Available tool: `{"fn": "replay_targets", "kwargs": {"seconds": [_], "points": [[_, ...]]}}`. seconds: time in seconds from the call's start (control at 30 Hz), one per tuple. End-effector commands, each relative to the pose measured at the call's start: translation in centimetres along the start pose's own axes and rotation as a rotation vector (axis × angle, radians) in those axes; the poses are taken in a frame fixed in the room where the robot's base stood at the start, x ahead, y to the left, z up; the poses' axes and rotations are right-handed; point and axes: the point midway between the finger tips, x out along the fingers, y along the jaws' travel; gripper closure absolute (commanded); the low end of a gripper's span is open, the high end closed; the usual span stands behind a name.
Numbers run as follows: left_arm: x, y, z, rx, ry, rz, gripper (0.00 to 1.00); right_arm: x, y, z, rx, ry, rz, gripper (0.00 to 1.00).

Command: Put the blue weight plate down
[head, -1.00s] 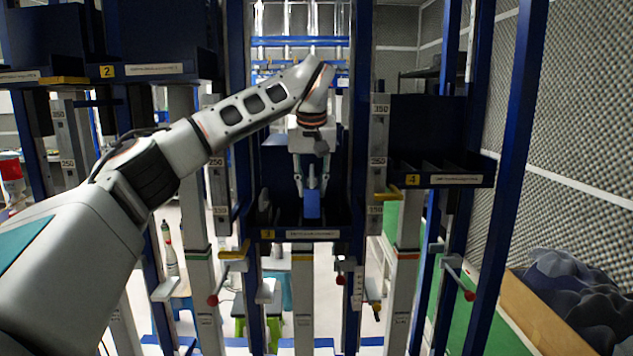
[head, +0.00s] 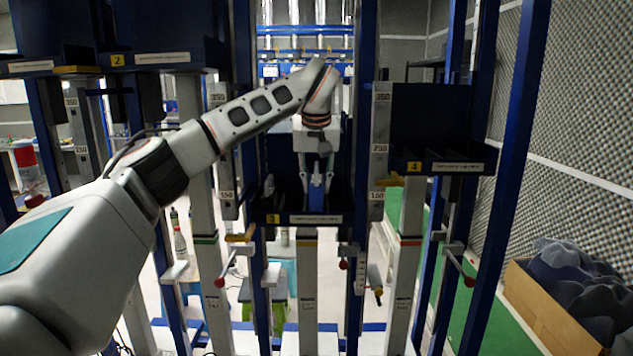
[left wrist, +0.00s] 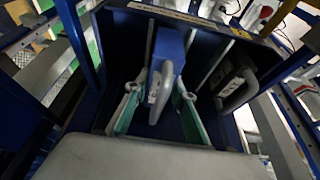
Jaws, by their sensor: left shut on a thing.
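The blue weight plate (head: 316,199) stands upright inside the dark blue bin (head: 345,219) numbered 3. My left gripper (head: 316,180) reaches down over it and is shut on it. In the left wrist view, the plate (left wrist: 169,45) shows its blue top and a pale grey handle (left wrist: 157,88) between my left fingers (left wrist: 158,92). Whether the plate's lower edge touches the bin floor is hidden by the bin's front lip. My right gripper is not in view.
A dark weight with a grey handle (left wrist: 238,88) stands to the right in the same bin, beyond thin dividers. Bin 4 (head: 458,167) is at right and bin 2 (head: 160,58) at upper left. Blue and grey uprights flank bin 3 closely.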

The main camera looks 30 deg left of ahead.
Motion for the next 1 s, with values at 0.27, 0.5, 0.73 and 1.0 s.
{"fn": "replay_targets", "kwargs": {"seconds": [0.27, 0.5, 0.73, 1.0], "points": [[0.1, 0.1, 0.0, -0.002, 0.008, 0.005, 1.0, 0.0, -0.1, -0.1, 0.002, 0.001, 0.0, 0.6], [0.6, 0.0, 0.3, -0.001, -0.001, 0.0, 0.59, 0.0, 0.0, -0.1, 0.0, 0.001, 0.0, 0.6], [0.6, 0.0, 0.3, -0.001, -0.001, 0.0, 0.59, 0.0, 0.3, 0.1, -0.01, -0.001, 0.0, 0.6], [-0.6, 0.1, -0.2, -0.003, -0.001, 0.002, 0.59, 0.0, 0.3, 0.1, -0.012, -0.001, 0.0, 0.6]]}}
